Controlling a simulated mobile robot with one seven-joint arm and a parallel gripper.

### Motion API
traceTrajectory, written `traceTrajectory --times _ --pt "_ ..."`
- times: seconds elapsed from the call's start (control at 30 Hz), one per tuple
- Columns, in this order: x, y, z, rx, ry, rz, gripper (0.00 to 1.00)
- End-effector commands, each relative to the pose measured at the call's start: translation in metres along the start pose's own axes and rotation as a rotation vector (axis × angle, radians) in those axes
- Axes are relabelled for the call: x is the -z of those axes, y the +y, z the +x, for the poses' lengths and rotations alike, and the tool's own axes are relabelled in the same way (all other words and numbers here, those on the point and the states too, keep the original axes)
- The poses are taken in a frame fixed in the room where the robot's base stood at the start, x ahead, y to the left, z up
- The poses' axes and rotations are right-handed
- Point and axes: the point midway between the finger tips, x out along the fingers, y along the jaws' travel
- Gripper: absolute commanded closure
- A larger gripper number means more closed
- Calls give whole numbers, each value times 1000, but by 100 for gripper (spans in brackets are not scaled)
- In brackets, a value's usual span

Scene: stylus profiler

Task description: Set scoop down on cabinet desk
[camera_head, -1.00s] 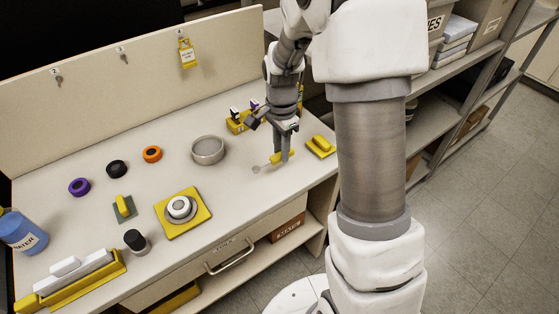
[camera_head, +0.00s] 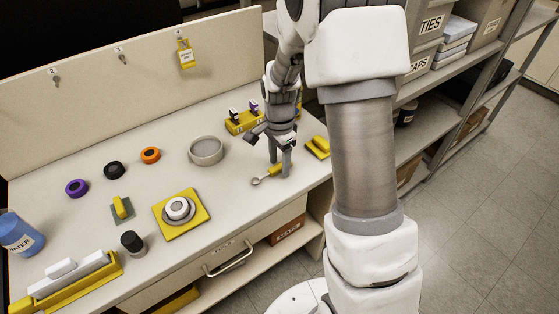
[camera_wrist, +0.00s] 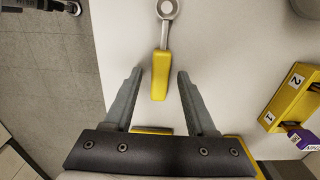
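The scoop (camera_head: 268,174) has a yellow handle and a small grey round bowl. It lies on the pale desk top (camera_head: 228,189) near the front edge, with its bowl to the left in the head view. In the wrist view the scoop (camera_wrist: 160,72) lies with its handle end pointing between the fingers and its bowl away from them. My gripper (camera_head: 280,167) points down over the desk beside the handle. In the wrist view my gripper (camera_wrist: 158,90) is open, with a clear gap on both sides of the handle.
A yellow block (camera_head: 317,147) lies right of my gripper. A yellow numbered rack (camera_head: 243,122) stands behind it, and a round grey dish (camera_head: 206,151) to the left. A yellow square with a round white piece (camera_head: 180,214) is at front left.

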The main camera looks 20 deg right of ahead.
Motion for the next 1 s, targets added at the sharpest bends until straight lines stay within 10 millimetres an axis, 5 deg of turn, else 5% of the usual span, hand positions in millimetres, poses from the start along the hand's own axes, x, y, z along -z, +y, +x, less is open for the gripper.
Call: traceTrajectory --times 0.37,0.8,1.0 --pt "0 -1 -11 3 1 0 44" --pt "0 -1 -100 4 2 0 44" --pt "0 0 -121 2 1 -1 44"
